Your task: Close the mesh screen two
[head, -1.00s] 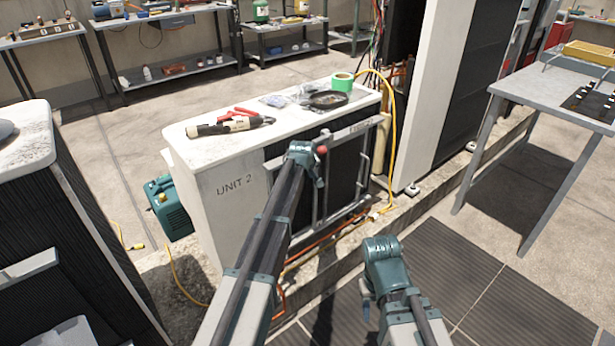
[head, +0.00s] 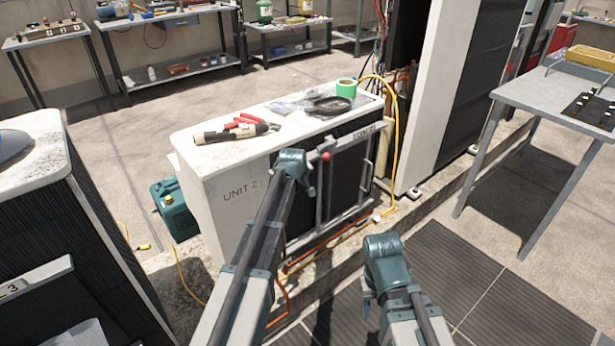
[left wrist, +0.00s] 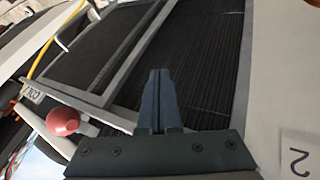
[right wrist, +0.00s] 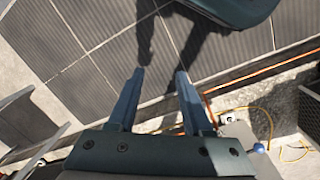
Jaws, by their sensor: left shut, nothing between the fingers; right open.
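The mesh screen (head: 347,180) is a grey-framed dark panel on the front of the white condenser marked UNIT 2 (head: 226,222). It covers the right part of that face; a dark finned strip shows left of its frame. A red ball knob (head: 326,156) is at the frame's upper left; it also shows in the left wrist view (left wrist: 62,121). My left gripper (head: 308,188) is shut and empty in front of the dark strip, left of the knob. Its fingers (left wrist: 160,85) point at the condenser face; contact cannot be told. My right gripper (head: 369,300) is open and empty, low over the floor mats (right wrist: 115,55).
A tool (head: 235,132), red-handled pliers (head: 245,120) and green tape (head: 346,88) lie on the condenser top. A yellow hose (head: 394,110) and orange pipe (head: 325,245) run beside and below it. A grey table (head: 540,95) stands right. Another condenser (head: 75,240) stands left.

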